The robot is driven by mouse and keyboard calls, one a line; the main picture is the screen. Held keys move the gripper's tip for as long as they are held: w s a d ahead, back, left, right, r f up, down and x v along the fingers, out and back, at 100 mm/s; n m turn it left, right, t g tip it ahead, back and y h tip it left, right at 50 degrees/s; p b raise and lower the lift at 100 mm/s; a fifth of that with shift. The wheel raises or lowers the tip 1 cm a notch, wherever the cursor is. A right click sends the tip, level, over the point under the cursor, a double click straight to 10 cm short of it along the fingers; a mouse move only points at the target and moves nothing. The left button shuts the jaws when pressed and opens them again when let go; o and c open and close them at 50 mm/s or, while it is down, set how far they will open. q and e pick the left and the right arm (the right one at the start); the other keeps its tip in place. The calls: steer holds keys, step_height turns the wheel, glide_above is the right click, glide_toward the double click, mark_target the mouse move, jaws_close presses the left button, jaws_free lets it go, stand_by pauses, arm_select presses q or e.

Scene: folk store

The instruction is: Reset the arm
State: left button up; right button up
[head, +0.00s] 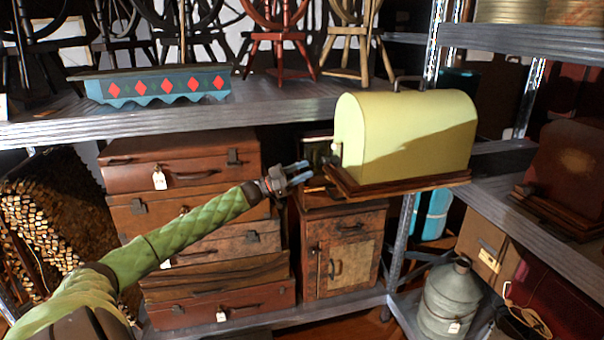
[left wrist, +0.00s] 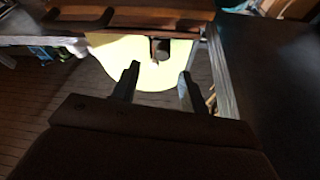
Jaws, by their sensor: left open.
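My left arm, in a green quilted sleeve, reaches from the lower left in the head view. Its left gripper (head: 297,174) is open and empty, just left of a pale yellow domed case (head: 408,137) on a brown wooden base (head: 400,184). There is a visible gap between the fingertips and the case's end. In the left wrist view the two dark fingers (left wrist: 158,88) stand apart with nothing between them. The yellow case end (left wrist: 118,62) and its dark base (left wrist: 130,18) show beyond them. My right gripper is not in view.
A grey shelf (head: 290,100) holds spinning wheels (head: 280,38) and a blue box with red diamonds (head: 160,86). Brown suitcases (head: 182,160) are stacked below, beside a small wooden cabinet (head: 343,255). A metal can (head: 449,299) stands lower right. Stacked firewood (head: 55,215) is at left.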

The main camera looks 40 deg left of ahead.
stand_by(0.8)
